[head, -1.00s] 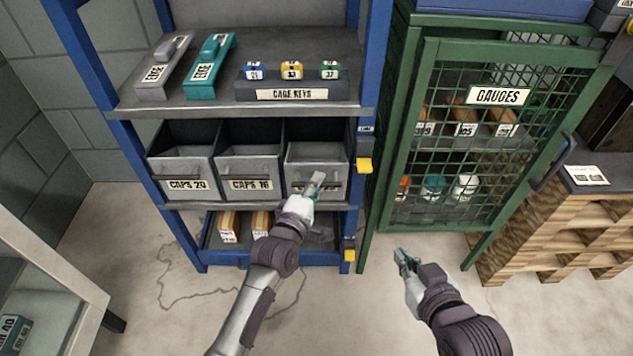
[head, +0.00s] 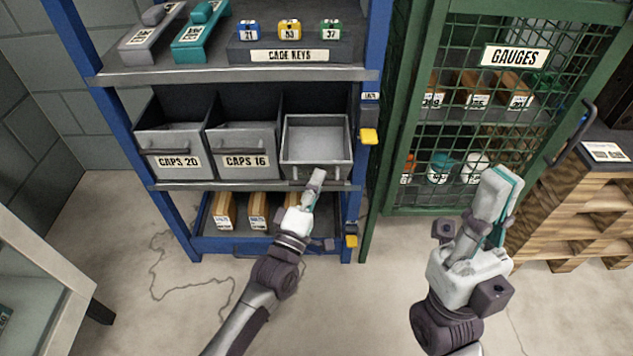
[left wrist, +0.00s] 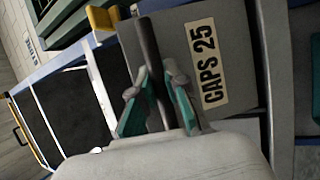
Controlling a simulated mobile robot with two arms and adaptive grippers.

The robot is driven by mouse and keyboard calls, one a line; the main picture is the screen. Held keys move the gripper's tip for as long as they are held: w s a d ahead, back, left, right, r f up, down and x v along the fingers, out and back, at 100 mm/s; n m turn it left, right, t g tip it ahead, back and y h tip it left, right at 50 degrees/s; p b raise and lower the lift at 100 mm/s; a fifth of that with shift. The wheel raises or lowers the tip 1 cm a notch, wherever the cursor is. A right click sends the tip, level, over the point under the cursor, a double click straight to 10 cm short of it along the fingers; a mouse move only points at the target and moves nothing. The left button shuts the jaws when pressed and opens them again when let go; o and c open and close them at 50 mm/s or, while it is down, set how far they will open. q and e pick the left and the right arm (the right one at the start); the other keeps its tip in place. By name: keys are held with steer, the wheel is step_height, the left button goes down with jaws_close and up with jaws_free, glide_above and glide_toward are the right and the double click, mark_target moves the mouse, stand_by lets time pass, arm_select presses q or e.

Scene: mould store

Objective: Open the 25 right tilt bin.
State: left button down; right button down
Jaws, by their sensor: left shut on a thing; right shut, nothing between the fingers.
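The right-hand grey tilt bin (head: 318,140) of the row is tipped forward in the head view, and its empty-looking inside shows from above. In the left wrist view its front (left wrist: 235,45) bears the label CAPS 25 (left wrist: 208,63). My left gripper (head: 316,182) is at the bin's front edge in the head view. In the left wrist view my left gripper (left wrist: 155,100) is shut on the bin's dark bar handle (left wrist: 150,50), one finger on each side. My right gripper (head: 498,195) is shut and empty, raised in front of the green cage.
The CAPS 20 bin (head: 175,140) and CAPS 16 bin (head: 243,140) stand upright to the left. A yellow tab (head: 368,136) sits on the blue post at right. The green mesh cage (head: 450,110) stands beside the rack. Boxes (head: 259,212) lie on the lower shelf.

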arm_select(q)
steer(key=shift+s+f+b, duration=0.25)
steer(key=shift+f+b, duration=0.1)
steer(key=shift+f, duration=0.1)
steer(key=shift+s+f+b, duration=0.3)
steer(key=shift+s+f, duration=0.05)
steer(key=shift+f, duration=0.05)
steer(key=shift+s+f, duration=0.1)
steer(key=shift+f, duration=0.05)
steer(key=c, duration=1.4)
jaws_free()
steer(key=shift+c, duration=0.2)
steer(key=v, duration=1.2)
steer(key=shift+f, duration=0.2)
